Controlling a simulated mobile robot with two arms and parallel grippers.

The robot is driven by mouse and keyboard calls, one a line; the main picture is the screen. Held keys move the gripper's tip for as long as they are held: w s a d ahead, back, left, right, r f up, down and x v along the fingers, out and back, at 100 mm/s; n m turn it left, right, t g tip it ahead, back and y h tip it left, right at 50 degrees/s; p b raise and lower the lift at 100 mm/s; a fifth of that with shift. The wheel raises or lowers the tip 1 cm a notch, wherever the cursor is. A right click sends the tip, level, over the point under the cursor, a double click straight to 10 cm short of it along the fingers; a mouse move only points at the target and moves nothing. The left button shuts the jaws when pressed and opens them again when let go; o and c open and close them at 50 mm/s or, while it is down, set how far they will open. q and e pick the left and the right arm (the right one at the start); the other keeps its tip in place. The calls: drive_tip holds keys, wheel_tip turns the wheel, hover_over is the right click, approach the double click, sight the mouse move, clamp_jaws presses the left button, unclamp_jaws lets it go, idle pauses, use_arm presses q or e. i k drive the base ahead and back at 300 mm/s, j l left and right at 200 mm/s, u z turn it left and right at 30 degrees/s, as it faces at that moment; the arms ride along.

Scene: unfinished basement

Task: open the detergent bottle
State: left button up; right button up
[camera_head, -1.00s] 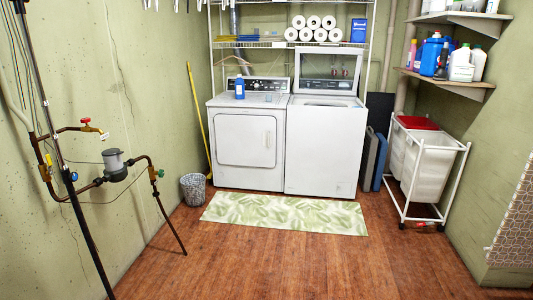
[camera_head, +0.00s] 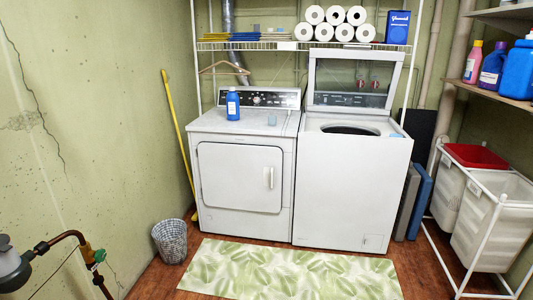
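A blue bottle (camera_head: 233,104) with a pale label stands upright on top of the white dryer (camera_head: 240,177), left of the middle. It looks like the detergent bottle, but its label is too small to read. A small light-blue cup-like item (camera_head: 272,119) sits to its right on the dryer top. Other bottles stand on the right wall shelf: a pink one (camera_head: 473,62), a purple one (camera_head: 493,66) and a large blue jug (camera_head: 519,71). Neither of my grippers shows in the view.
The washer (camera_head: 352,185) stands right of the dryer with its lid up. A leaf-patterned mat (camera_head: 290,270) lies in front of both. A wicker basket (camera_head: 171,241) stands left, a laundry hamper (camera_head: 492,222) right, and pipes (camera_head: 75,237) at lower left.

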sight(232, 105)
drive_tip(key=i, duration=2.4)
